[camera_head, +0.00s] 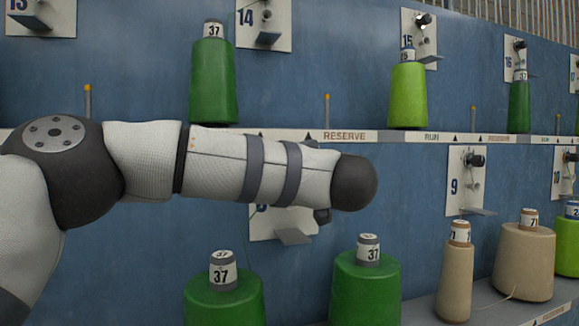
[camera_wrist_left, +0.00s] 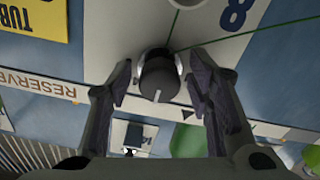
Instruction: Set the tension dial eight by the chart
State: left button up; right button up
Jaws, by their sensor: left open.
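The tension dial eight (camera_wrist_left: 158,78) is a dark round knob with a pale pointer line, on a white plate marked with a blue 8 (camera_wrist_left: 236,14) in the left wrist view. My left gripper (camera_wrist_left: 160,62) is open, with one finger on each side of the knob and a gap visible on both sides. In the head view my left arm covers the knob and most of plate eight (camera_head: 264,228); only the plate's lower part and a small shelf show. A yellow card (camera_wrist_left: 36,18) with cut-off lettering is at the upper left of the wrist view; no readable chart shows.
Green cones marked 37 stand below my arm (camera_head: 365,285) and above it (camera_head: 213,85). Tan cones (camera_head: 524,262) stand at the right. A rail reading RESERVE (camera_head: 345,136) runs behind my arm. Plate nine (camera_head: 465,185) is to its right.

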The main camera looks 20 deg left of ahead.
pick_arm(q)
jog(key=shift+c, duration=0.5)
grip_shut()
jog(key=shift+n, duration=0.4)
jog(key=n, duration=0.3)
jog(key=shift+f+n, duration=0.1)
jog(key=shift+n, duration=1.9)
